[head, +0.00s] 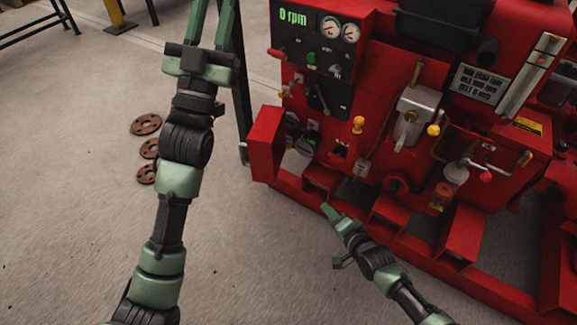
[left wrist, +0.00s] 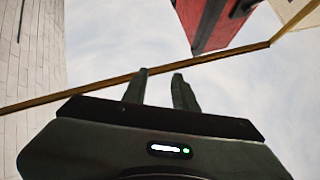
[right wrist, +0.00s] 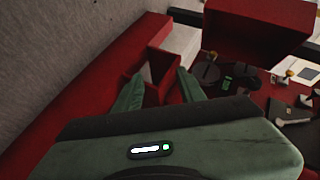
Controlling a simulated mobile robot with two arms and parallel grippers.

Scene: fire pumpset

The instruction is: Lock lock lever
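The red pumpset (head: 385,60) stands at the upper right of the head view. Its front carries several levers, and I cannot tell which is the lock lever. A dark lever (head: 319,95) sits on the black panel, yellow knobs (head: 358,125) are lower down, and a red-tipped handle (head: 485,177) is at the right. My right gripper (head: 328,210) is low in front of the red base, apart from the levers; the right wrist view shows its fingers (right wrist: 158,88) apart and empty. My left gripper (head: 212,22) points upward left of the pumpset, its fingers apart; the left wrist view shows them empty (left wrist: 159,86).
A red box-shaped part (head: 266,143) juts out at the pumpset's left front. The red base frame (head: 405,240) runs along the floor below. Rusty flanges (head: 146,124) lie on the floor at left. The grey floor (head: 75,190) is clear at lower left.

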